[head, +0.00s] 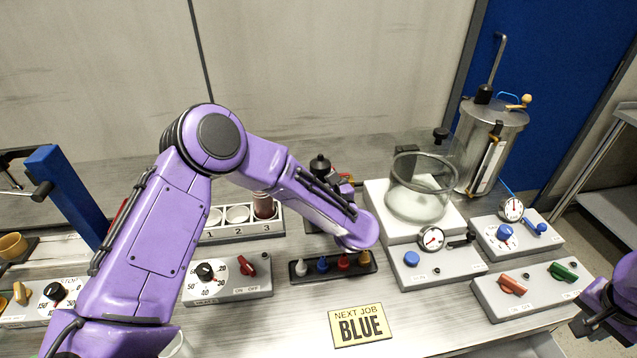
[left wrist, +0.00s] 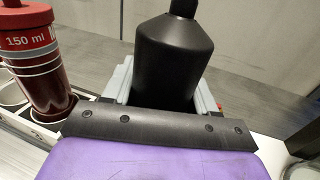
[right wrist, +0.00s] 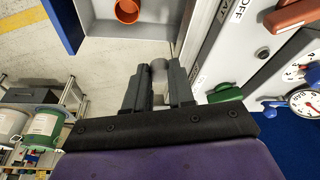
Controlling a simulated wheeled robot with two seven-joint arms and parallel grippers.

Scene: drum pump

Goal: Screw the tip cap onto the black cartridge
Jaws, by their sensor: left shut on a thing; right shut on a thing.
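The black cartridge (left wrist: 175,60) stands upright between the fingers of my left gripper (left wrist: 165,92), which is shut on it. In the head view its dark top (head: 319,163) shows behind my left forearm, which hides its lower part. My right gripper (right wrist: 158,88) is shut on a small grey cylindrical piece (right wrist: 160,70); I cannot tell for sure that it is the tip cap. In the head view my right gripper (head: 588,326) is at the far right edge, well away from the cartridge.
A red 150 ml cartridge (left wrist: 35,55) stands in a numbered holder on the left. A glass chamber (head: 420,185) and control boxes (head: 435,262) fill the right. A sign (head: 361,325) reads "NEXT JOB BLUE".

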